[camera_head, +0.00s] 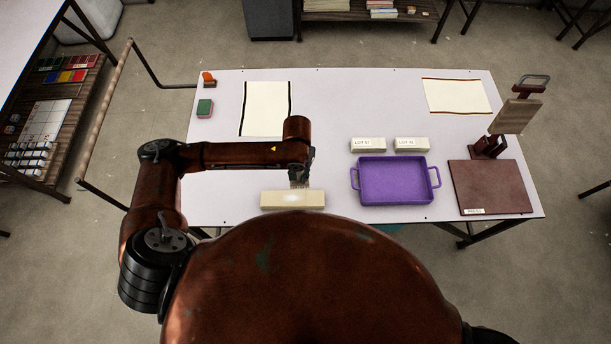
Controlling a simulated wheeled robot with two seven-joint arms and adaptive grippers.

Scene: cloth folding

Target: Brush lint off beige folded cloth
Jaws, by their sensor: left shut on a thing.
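The beige folded cloth (273,201) lies as a narrow block near the table's front edge, left of the purple tray. A pale, whitish patch shows on the middle of its top; I cannot make out single bits of lint. My left gripper (299,176) points down over the far side of the cloth, right of its middle. It is shut on a small brush (300,184), of which mainly the bristles show. The bristles are at or just above the cloth; I cannot tell if they touch. My right gripper is not in view.
The purple tray (394,204) stands to the right, with two labelled blocks (368,145) behind it. A press (490,186) stands at far right. A cream striped cloth (265,108), a green sponge-like block (205,108) and an orange-topped item (208,80) lie farther back. The table's back middle is clear.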

